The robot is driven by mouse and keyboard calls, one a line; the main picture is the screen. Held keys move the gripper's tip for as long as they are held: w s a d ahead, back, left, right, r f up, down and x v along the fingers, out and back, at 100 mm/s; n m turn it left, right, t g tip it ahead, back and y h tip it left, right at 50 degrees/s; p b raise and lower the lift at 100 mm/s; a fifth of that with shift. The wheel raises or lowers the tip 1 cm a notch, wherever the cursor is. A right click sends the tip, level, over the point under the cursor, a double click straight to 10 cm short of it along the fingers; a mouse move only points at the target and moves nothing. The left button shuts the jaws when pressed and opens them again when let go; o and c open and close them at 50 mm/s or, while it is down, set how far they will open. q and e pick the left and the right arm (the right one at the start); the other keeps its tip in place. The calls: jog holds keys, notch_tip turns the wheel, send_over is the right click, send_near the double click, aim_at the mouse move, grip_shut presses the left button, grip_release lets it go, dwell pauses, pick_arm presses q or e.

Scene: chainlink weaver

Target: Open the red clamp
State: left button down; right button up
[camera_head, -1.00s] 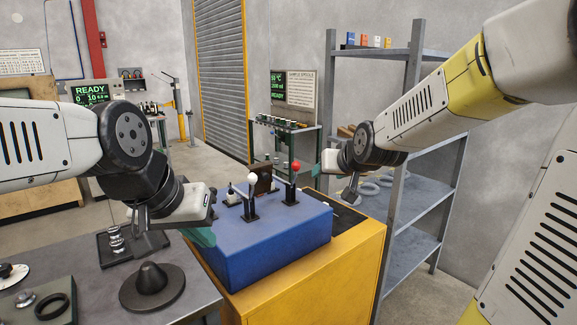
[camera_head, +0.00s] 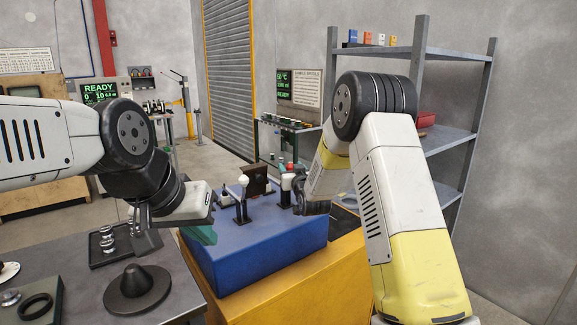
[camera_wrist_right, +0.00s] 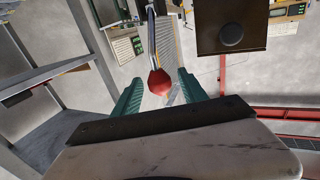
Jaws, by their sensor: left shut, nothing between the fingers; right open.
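The red clamp's lever has a red ball knob (camera_head: 289,166) and stands on the blue block (camera_head: 262,262). In the right wrist view, the red knob (camera_wrist_right: 159,82) appears between the two green fingers of my right gripper (camera_wrist_right: 158,92), which is open. I cannot tell whether a finger touches it. In the head view, my right gripper (camera_head: 288,182) is just beside the knob and hides part of the lever; its fingers are hard to make out. My left gripper (camera_head: 204,235) is shut and empty at the block's left side.
A second lever with a white knob (camera_head: 243,180) stands left of the red one. A brown upright block (camera_head: 256,180) is behind them. The yellow cabinet (camera_head: 300,285) carries the blue block. A grey shelf (camera_head: 450,140) stands right; a grey table (camera_head: 165,255) with dark parts is left.

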jog(key=shift+x, duration=1.75)
jog(key=shift+c, duration=0.2)
grip_shut()
